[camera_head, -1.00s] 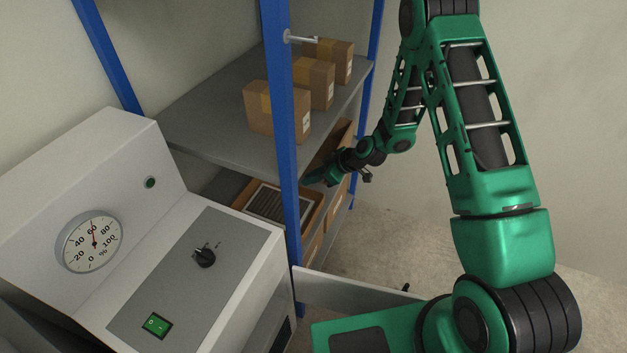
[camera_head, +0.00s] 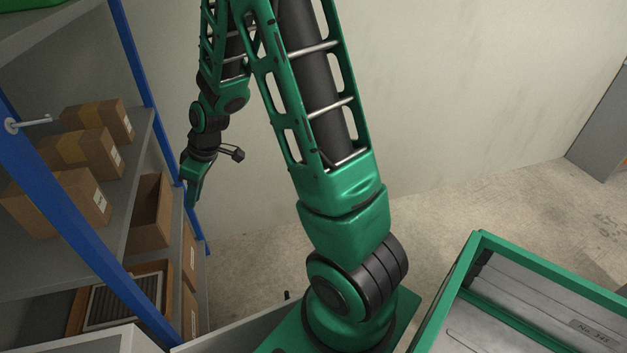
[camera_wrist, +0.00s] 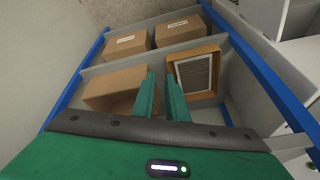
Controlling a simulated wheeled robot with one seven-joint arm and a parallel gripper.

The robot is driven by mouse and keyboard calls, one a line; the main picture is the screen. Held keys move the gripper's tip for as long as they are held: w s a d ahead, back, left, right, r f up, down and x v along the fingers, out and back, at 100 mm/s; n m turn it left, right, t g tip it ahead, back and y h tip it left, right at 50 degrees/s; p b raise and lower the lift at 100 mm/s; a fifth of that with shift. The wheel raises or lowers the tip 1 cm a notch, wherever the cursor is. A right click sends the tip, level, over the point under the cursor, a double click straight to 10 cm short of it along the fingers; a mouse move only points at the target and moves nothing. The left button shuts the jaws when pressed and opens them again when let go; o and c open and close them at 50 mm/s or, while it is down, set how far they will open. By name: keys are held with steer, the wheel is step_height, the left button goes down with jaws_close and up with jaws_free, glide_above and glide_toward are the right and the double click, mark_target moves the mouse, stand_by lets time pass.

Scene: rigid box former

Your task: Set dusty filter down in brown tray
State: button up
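The dusty filter (camera_head: 122,298), a pale frame around grey pleats, lies inside the brown tray (camera_head: 76,314) on the lower shelf. In the wrist view the filter (camera_wrist: 195,76) rests within the walls of the tray (camera_wrist: 208,48), right of my fingers. My gripper (camera_head: 192,192) hangs in front of the shelf's right end, above and apart from the tray. In the wrist view the two green fingers of my gripper (camera_wrist: 161,82) are apart with nothing held between them.
An open brown box (camera_wrist: 115,85) lies left of the fingers. Closed cartons (camera_head: 82,152) stand on the upper shelf. A blue post (camera_head: 75,220) rises at the front of the rack. A green-rimmed grey container (camera_head: 545,268) is at lower right.

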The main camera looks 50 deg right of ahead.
steer(key=s+d+r+m+g+h, duration=0.1)
steer(key=s+d+r+m, duration=0.2)
steer(key=s+d+r, duration=0.3)
steer(key=s+d+r+m+h, duration=0.2)
steer(key=s+d+r+m, duration=0.15)
steer(key=s, duration=0.55)
steer(key=s+d+r+m+g, duration=0.1)
steer(key=s+r+m, duration=0.1)
steer(key=s, duration=0.7)
steer(key=s+d+r+m+g, duration=0.1)
steer(key=s+d+r+m, duration=0.1)
steer(key=s, duration=0.6)
steer(key=shift+s+r+m, duration=0.4)
steer(key=shift+r+m, duration=0.35)
steer(key=shift+m, duration=0.4)
